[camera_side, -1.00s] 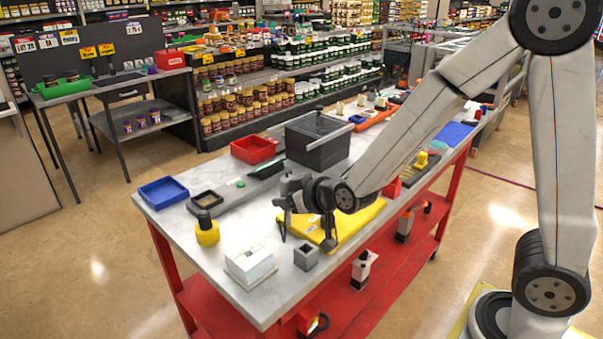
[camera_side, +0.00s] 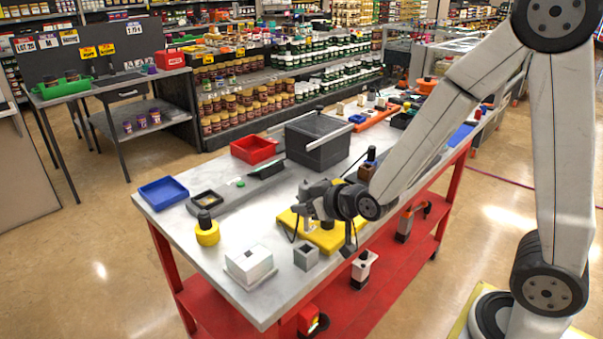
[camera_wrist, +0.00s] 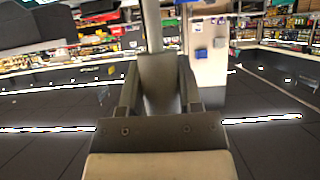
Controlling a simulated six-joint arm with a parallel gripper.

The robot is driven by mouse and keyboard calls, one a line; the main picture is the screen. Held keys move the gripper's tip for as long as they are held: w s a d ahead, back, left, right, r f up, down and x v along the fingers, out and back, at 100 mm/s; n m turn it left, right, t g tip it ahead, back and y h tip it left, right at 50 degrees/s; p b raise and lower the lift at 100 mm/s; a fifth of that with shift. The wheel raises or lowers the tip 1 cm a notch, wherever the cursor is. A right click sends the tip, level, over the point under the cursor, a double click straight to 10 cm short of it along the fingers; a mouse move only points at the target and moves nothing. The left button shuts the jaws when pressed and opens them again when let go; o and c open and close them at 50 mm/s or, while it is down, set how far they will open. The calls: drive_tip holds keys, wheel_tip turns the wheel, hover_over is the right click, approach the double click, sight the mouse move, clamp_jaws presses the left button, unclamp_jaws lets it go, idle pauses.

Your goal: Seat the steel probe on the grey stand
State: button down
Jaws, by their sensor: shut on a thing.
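The steel probe (camera_wrist: 153,25) stands as a thin grey rod rising from a wider grey block in the wrist view. My gripper (camera_wrist: 158,80) has a finger on each side of that block and is shut on it. In the side view my gripper (camera_side: 308,206) is above the yellow plate, and the probe is hard to tell from the dark gripper parts. A small grey hollow block (camera_side: 306,257), which looks like the grey stand, sits on the table below and near my gripper. Its square top opening looks empty. My gripper is apart from it.
A white box (camera_side: 249,266) with a square hole stands left of the grey block. The yellow plate (camera_side: 330,237) lies under my gripper. A yellow knob (camera_side: 207,234), blue tray (camera_side: 163,192), red bin (camera_side: 254,149) and dark box (camera_side: 318,142) stand farther left and back.

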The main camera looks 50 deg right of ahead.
sight(306, 230)
drive_tip(key=shift+f, duration=2.1)
drive_tip(key=shift+f, duration=2.75)
idle(2.0)
drive_tip(key=shift+c, duration=1)
unclamp_jaws()
drive_tip(key=shift+r, duration=0.1)
